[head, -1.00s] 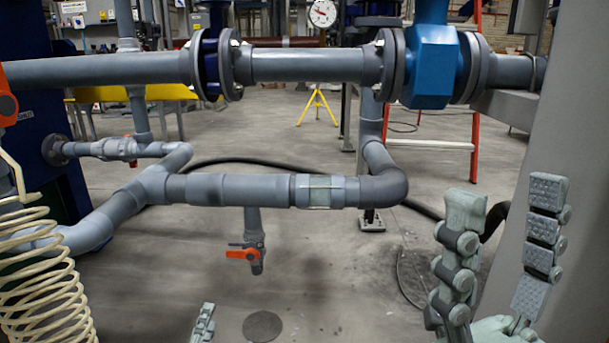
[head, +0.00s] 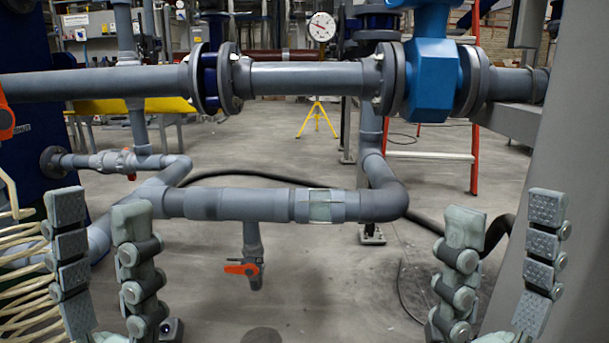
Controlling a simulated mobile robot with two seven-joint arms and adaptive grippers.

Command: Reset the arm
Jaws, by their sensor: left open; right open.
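My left gripper (head: 98,215) stands upright at the lower left, with its two fingers apart and nothing between them. It shows in front of the grey pipework and the coiled hose. My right gripper (head: 503,222) stands upright at the lower right, with its fingers apart and nothing between them. It is in front of the floor and beside the grey column. The lower parts of both grippers are cut off by the bottom edge.
A grey horizontal pipe (head: 240,204) with an orange-handled valve (head: 242,269) runs between the grippers. A larger flanged pipe (head: 305,79) with a blue valve body (head: 432,75) crosses above. A coiled cream hose (head: 22,270) is at left, a grey column (head: 570,200) at right.

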